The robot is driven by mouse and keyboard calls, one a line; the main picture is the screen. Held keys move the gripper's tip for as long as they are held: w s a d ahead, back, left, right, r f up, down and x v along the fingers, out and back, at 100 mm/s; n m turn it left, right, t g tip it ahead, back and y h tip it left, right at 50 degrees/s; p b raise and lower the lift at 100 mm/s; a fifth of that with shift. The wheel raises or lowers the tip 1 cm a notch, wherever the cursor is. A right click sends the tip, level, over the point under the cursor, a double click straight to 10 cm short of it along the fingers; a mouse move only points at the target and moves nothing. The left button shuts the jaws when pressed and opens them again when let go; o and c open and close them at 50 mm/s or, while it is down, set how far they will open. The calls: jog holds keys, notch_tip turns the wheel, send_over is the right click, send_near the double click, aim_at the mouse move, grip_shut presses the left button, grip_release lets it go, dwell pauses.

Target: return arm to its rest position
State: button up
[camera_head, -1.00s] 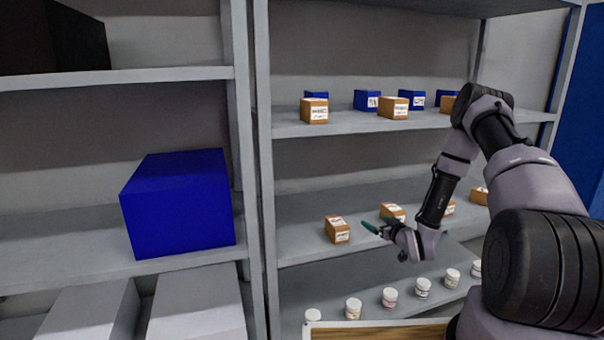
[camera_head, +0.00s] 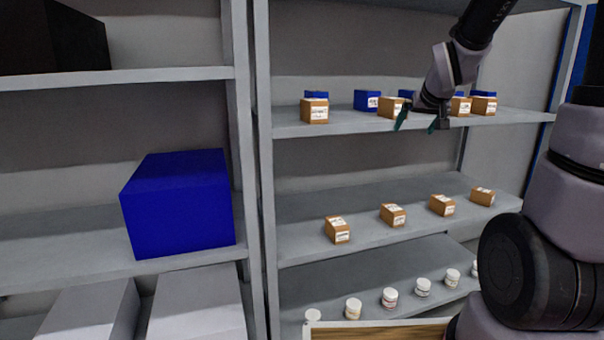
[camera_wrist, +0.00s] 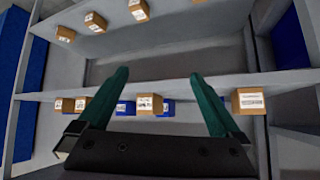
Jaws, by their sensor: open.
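My gripper (camera_head: 421,120) hangs in front of the upper shelf of the right rack in the head view, pointing down. In the wrist view my gripper (camera_wrist: 158,95) shows its two green fingers spread wide with nothing held between them. My arm comes down from the top right of the head view. My gripper partly hides a brown box (camera_head: 391,107) and a blue box behind it on that shelf. I cannot tell how far the fingers are from the shelf.
The upper shelf (camera_head: 350,124) holds brown and blue boxes. The middle shelf (camera_head: 290,245) holds several brown boxes (camera_head: 337,230), and white jars (camera_head: 390,298) stand below. A big blue bin (camera_head: 180,205) sits on the left rack. A wooden edge (camera_head: 380,331) lies at the bottom.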

jog(key=s+a+r+m+g+y, duration=0.1)
jog(key=s+a+r, duration=0.1)
jog(key=s, duration=1)
jog(key=s+a+r+m+g+y, duration=0.1)
jog(key=s+a+r, duration=0.2)
jog(key=s, duration=0.8)
notch_tip(320, 180, up, 2)
jog(key=shift+s+m, duration=0.4)
jog(key=shift+a, duration=0.1)
